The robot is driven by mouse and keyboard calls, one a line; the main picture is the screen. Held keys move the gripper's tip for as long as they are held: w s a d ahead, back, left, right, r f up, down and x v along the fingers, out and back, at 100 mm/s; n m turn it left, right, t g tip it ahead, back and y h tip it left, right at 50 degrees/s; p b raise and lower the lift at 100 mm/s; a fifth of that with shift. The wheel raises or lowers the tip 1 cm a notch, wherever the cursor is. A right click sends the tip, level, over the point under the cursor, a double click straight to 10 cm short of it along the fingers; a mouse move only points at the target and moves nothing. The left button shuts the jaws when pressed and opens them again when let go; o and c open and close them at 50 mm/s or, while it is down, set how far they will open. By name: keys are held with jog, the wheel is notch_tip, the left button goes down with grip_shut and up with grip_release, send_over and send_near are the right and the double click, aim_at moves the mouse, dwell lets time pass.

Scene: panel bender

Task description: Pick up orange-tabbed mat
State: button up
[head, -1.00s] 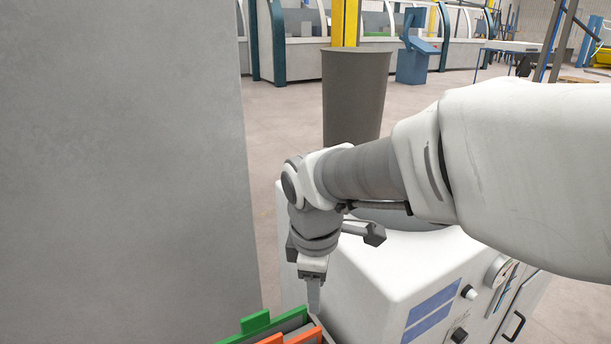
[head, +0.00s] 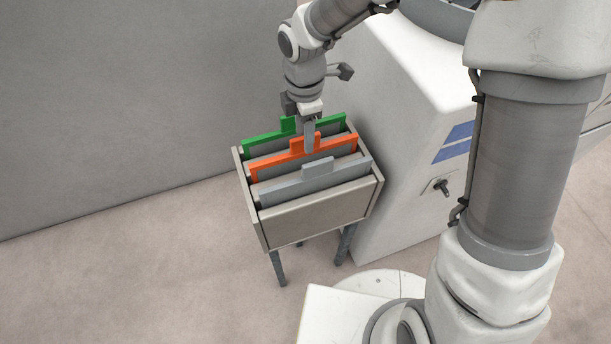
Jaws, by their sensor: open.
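The orange-tabbed mat (head: 270,160) stands upright in the middle slot of a grey rack (head: 312,222), with its tab at the centre of its top edge. A green-tabbed mat (head: 262,141) stands behind it and a grey-tabbed mat (head: 318,178) in front. My gripper (head: 308,140) points down over the rack, at the orange tab. It is open. One finger shows in front of the tab and hides part of it; the other finger is hard to make out. I cannot tell whether the fingers touch the mat.
A white machine cabinet (head: 412,130) stands close on the right of the rack, with blue panels and a knob (head: 441,187). A large grey wall or panel (head: 120,90) rises behind and to the left. The floor (head: 130,270) in front and to the left is clear.

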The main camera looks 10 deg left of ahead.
aim_at(291, 161)
notch_tip(291, 161, down, 8)
jog(key=b, duration=0.1)
jog(key=shift+w, duration=0.25)
grip_shut()
dwell(1.5)
